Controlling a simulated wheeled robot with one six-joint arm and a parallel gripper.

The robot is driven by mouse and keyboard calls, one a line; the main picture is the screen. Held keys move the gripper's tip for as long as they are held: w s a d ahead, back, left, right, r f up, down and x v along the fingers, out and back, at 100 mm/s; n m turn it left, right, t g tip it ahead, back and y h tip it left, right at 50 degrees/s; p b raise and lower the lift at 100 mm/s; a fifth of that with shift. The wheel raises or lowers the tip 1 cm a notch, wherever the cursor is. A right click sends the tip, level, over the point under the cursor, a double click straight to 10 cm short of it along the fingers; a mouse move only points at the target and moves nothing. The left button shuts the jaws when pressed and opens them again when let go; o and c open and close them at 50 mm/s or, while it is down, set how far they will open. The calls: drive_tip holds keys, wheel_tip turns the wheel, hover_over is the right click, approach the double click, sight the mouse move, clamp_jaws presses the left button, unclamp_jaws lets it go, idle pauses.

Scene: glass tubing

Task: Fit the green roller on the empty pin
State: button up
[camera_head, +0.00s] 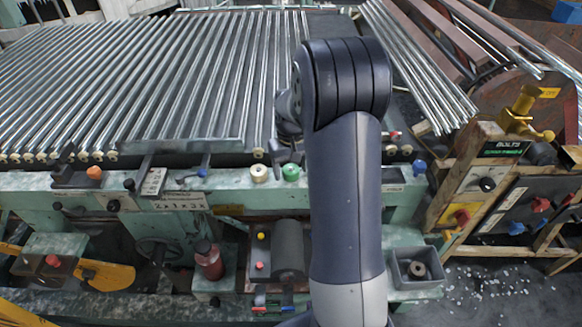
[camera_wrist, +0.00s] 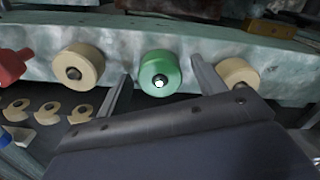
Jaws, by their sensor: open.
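The green roller (camera_wrist: 172,63) is at the middle of the wrist view, against the pale green rail (camera_wrist: 121,50), with a bright round spot at its centre. In the head view the green roller (camera_head: 290,172) is just left of my arm. My gripper (camera_wrist: 162,72) is open, with one finger on each side of the green roller and nothing gripped. I cannot tell whether the fingers touch it. A cream roller (camera_wrist: 90,62) on a dark pin is to its left; another cream roller (camera_wrist: 234,69) is to its right. I cannot make out an empty pin.
A red knob (camera_wrist: 13,66) and several cream pieces (camera_wrist: 47,113) are at the left of the wrist view. In the head view, the bank of glass tubes (camera_head: 150,75) lies behind the rail. A grey bin (camera_head: 417,270) stands right of my arm.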

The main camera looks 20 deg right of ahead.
wheel_tip(320, 180, up, 11)
drive_tip(key=shift+b, duration=0.35)
idle(0.3)
drive_tip(key=shift+f, duration=0.15)
wheel_tip(320, 180, down, 11)
drive_tip(key=shift+p, duration=0.4)
drive_tip(key=shift+r+p, duration=0.3)
drive_tip(key=shift+r, duration=0.45)
drive_tip(key=shift+f, duration=0.2)
